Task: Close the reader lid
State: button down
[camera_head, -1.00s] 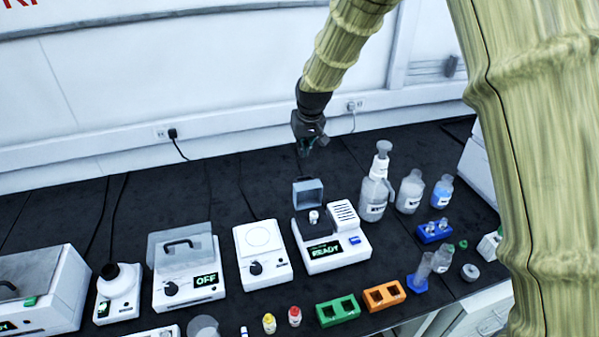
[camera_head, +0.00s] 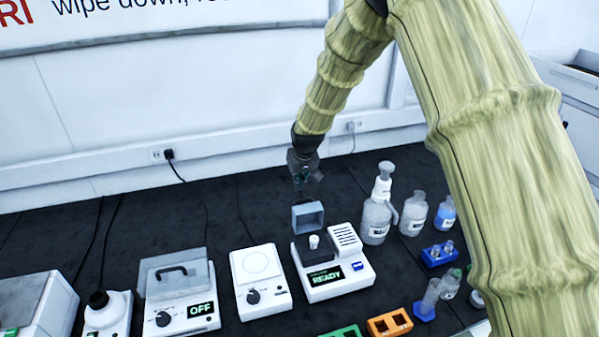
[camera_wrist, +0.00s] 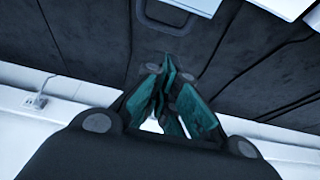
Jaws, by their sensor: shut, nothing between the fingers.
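The reader (camera_head: 337,287) is a white device with a green READY display, in the middle of the bench in the head view. Its grey lid (camera_head: 307,217) stands open and upright at the back of the dark well block. A small white-capped vial (camera_head: 314,241) stands in the block in front of the lid. My gripper (camera_head: 301,192) points down just above and behind the lid's top edge. I cannot tell whether it touches the lid. In the wrist view its green-padded fingers (camera_wrist: 168,88) are together and empty. A grey rounded frame shows at the top there, possibly the lid.
A white device with a round plate (camera_head: 262,290) stands close on the left, then a clear-lidded device reading OFF (camera_head: 182,308). The black bench behind the reader is mostly clear.

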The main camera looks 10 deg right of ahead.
jog(key=f+p, duration=0.1)
jog(key=s+f+p, duration=0.2)
jog(key=shift+d+f, duration=0.15)
jog(key=shift+f, duration=0.15)
jog(key=shift+s+d+f, duration=0.1)
jog(key=shift+s+f, duration=0.1)
jog(key=shift+s, duration=0.1)
dwell(0.5)
